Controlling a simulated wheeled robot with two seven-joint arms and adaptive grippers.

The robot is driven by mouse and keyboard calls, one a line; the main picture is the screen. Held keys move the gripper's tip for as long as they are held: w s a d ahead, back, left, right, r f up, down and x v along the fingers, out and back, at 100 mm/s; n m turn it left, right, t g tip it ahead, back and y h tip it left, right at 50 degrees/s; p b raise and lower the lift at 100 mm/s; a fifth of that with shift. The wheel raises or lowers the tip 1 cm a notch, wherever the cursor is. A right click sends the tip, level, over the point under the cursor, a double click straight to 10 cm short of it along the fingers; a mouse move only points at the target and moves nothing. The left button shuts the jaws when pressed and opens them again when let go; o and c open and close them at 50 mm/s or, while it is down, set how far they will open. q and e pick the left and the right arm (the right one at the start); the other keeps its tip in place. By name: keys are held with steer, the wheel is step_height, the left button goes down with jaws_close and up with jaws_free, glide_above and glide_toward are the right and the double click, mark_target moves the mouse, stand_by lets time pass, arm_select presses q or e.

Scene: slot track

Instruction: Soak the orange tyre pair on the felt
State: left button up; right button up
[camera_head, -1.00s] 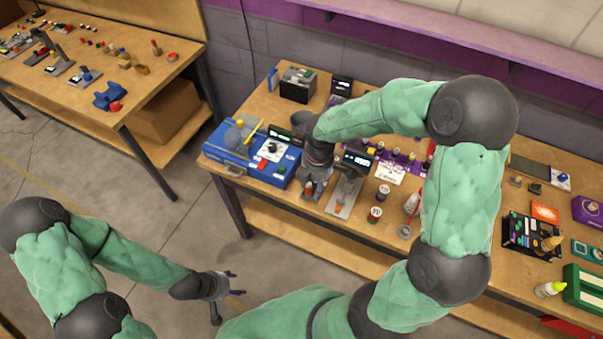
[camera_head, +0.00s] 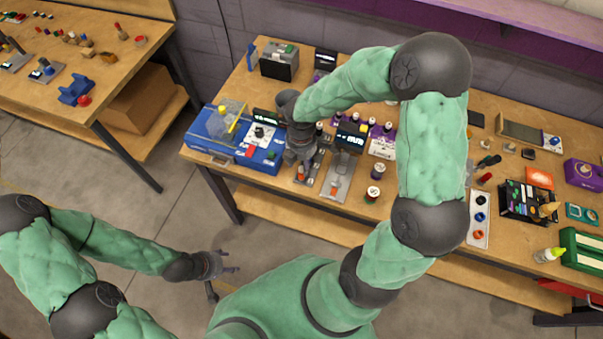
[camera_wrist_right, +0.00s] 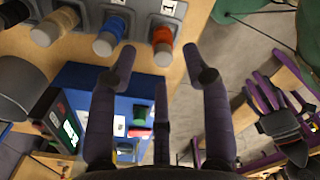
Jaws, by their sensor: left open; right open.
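My right gripper (camera_head: 298,158) is above the grey stands near the table's front edge, just right of the blue case. It also shows in the right wrist view (camera_wrist_right: 160,65), open, with its fingers spread and nothing between them. An orange round piece (camera_wrist_right: 163,42) is on a grey stand just beyond the fingertips; I cannot tell whether it is the tyre pair. A blue piece (camera_wrist_right: 108,38) and a tan piece (camera_wrist_right: 55,25) stand beside it. I cannot make out the felt for certain. My left gripper (camera_head: 212,272) is open and empty over the floor.
The blue case (camera_head: 225,150) with a white panel lies left of my right gripper. Small displays (camera_head: 351,140) and bottles stand behind and to the right. A white tray (camera_head: 479,222) of coloured discs and a black organiser (camera_head: 525,203) are further right. Floor lies in front.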

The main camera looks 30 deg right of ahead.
mark_target(301, 168)
step_height(301, 168, down, 4)
steer(key=shift+s+b, duration=0.15)
steer(key=shift+b, duration=0.4)
steer(key=shift+r, duration=0.1)
steer(key=shift+c, duration=0.3)
jaws_close()
